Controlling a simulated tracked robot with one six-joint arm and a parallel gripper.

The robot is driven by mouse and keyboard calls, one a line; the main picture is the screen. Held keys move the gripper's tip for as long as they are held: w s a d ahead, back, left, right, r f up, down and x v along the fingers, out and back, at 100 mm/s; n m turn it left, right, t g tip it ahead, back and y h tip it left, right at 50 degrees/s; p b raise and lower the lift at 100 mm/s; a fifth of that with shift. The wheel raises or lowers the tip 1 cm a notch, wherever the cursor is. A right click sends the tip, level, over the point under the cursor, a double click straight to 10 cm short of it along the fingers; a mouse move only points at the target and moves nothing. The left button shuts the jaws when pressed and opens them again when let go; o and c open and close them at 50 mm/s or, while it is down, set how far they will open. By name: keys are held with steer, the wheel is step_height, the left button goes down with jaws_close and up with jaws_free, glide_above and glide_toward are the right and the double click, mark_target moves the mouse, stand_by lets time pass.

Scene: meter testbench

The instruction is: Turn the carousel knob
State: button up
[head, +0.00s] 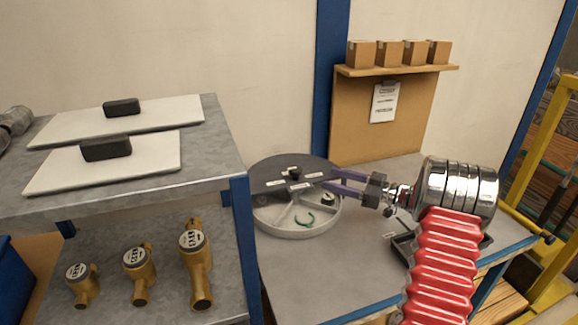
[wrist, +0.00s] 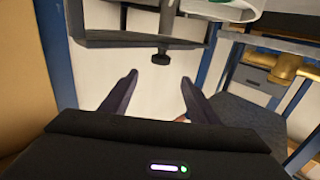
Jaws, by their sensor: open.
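The carousel (head: 262,180) stands on the grey bench in the head view, a round white tray with a dark top plate covering its back part. A small black knob (head: 293,173) stands up at the plate's middle. In the wrist view, which looks upside down, a black knob (wrist: 161,58) on a short stem hangs from a dark plate. My gripper (head: 327,180) reaches in from the right with its purple fingers apart, over the carousel's right side. In the wrist view my gripper (wrist: 158,78) is open and empty, with the knob beyond the fingertips, roughly centred between them.
A grey shelf (head: 215,130) on the left holds white plates with black blocks above and brass meters below. A wooden board with a clipboard (head: 385,102) and small boxes stands behind the bench. A dark tray (head: 405,245) lies under my arm. The bench front is clear.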

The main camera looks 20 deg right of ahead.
mark_target(296, 168)
steer(key=shift+w+a, duration=0.1)
steer(key=x, duration=1.3)
steer(key=shift+w+a, duration=0.3)
steer(key=c, duration=1)
steer(key=shift+m+t+h, duration=0.4)
steer(key=shift+h, duration=0.1)
steer(key=shift+a+m+t+h, duration=0.1)
steer(key=shift+m+t+h, duration=0.8)
steer(key=shift+h, duration=0.45)
steer(key=shift+m+t+h, duration=0.7)
steer(key=shift+m+h, duration=0.4)
steer(key=shift+h, duration=0.25)
steer(key=shift+m+t+h, duration=0.5)
steer(key=shift+m+h, duration=1.4)
steer(key=shift+h, duration=1)
steer(key=shift+m+h, duration=0.5)
steer(key=shift+h, duration=0.3)
